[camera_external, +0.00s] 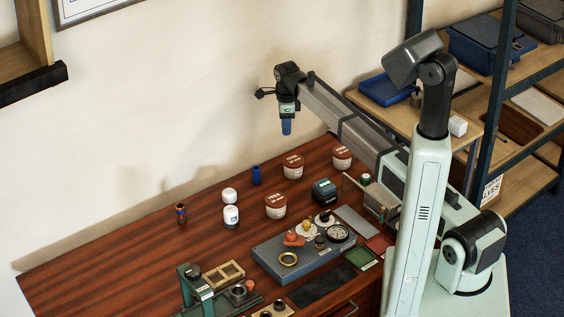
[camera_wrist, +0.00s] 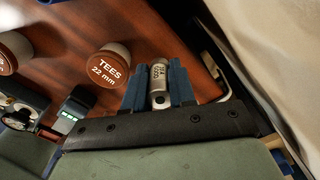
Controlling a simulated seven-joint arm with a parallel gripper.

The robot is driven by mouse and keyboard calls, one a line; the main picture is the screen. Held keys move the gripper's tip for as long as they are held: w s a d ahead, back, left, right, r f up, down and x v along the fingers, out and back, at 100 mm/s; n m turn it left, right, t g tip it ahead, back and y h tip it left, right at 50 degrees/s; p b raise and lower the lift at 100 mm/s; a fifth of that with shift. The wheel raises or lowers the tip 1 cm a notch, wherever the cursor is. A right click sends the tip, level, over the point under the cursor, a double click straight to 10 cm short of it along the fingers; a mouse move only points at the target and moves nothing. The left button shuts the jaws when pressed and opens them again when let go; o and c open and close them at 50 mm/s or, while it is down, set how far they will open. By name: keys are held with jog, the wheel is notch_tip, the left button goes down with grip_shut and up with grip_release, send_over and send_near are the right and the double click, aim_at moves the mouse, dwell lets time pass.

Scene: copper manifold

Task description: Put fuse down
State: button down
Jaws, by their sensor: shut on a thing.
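The fuse (camera_wrist: 159,84) is a short silver cylinder with small print on its side, seen in the wrist view. My gripper (camera_wrist: 158,88) has its two blue fingers shut on it, one on each side. In the external view my gripper (camera_external: 287,127) is raised well above the far part of the wooden table (camera_external: 130,262), pointing down. The fuse cannot be made out between the fingers there.
Lidded jars (camera_external: 275,206) marked TEES stand on the table; one also shows in the wrist view (camera_wrist: 108,65). A grey fixture (camera_external: 270,262) is nearer. The table's left end is clear.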

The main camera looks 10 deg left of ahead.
jog(key=s+a+n, duration=0.4)
jog(key=s+a, duration=0.8)
jog(key=s, duration=0.2)
jog(key=n, duration=0.4)
send_over(208, 210)
jog(key=shift+w+a+f, duration=0.1)
jog(key=shift+f, duration=4.8)
jog(key=shift+f, duration=0.1)
jog(key=c, duration=0.9)
grip_release()
jog(key=shift+c, duration=0.2)
notch_tip(208, 210, up, 12)
